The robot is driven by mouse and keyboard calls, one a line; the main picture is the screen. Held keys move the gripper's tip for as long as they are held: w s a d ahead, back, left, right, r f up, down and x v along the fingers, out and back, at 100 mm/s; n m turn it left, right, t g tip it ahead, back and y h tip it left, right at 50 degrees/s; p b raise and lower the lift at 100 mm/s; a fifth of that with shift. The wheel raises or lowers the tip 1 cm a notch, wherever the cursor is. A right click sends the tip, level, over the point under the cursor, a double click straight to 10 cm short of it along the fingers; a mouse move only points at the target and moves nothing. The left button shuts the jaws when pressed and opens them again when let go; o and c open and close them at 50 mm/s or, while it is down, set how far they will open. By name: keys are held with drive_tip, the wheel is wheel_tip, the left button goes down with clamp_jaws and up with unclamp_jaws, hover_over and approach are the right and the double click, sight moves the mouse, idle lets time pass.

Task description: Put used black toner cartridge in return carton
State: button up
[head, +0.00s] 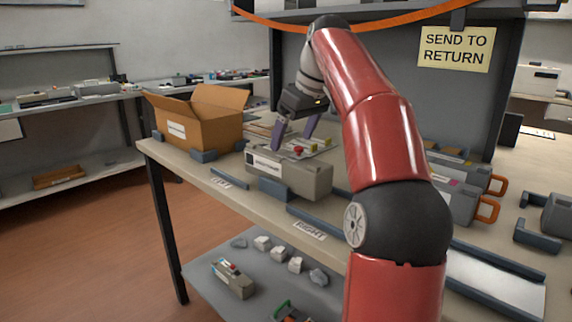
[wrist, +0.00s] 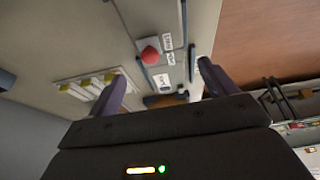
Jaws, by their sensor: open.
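The return carton (head: 200,122) is an open brown cardboard box with raised flaps and a white label, at the left end of the bench. My gripper (head: 293,138) is open, its purple fingers pointing down to the right of the carton. Below it is a grey box-shaped unit (head: 305,183) with a pale label. A red knob (head: 299,150) shows there, and also between the fingers in the wrist view (wrist: 150,55). Grey cartridges with orange handles (head: 487,209) lie at the right, partly behind my arm. I cannot tell which item is the used black cartridge.
Blue-grey guide blocks (head: 274,190) and strips line the bench (head: 195,172). A "SEND TO RETURN" sign (head: 456,49) hangs on the back panel. An orange cable (head: 400,27) crosses above. The lower shelf (head: 215,292) holds several small items.

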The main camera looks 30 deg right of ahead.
sight(285, 155)
drive_tip(key=shift+b+x, duration=1.1)
drive_tip(key=shift+x, duration=2.85)
drive_tip(key=shift+a+r, duration=0.1)
drive_tip(key=shift+a, duration=0.05)
drive_tip(key=c, duration=1.4)
wheel_tip(285, 155, up, 8)
drive_tip(key=p, duration=0.2)
drive_tip(key=shift+p, duration=0.35)
drive_tip(key=shift+c, duration=0.2)
drive_tip(key=shift+r, duration=0.95)
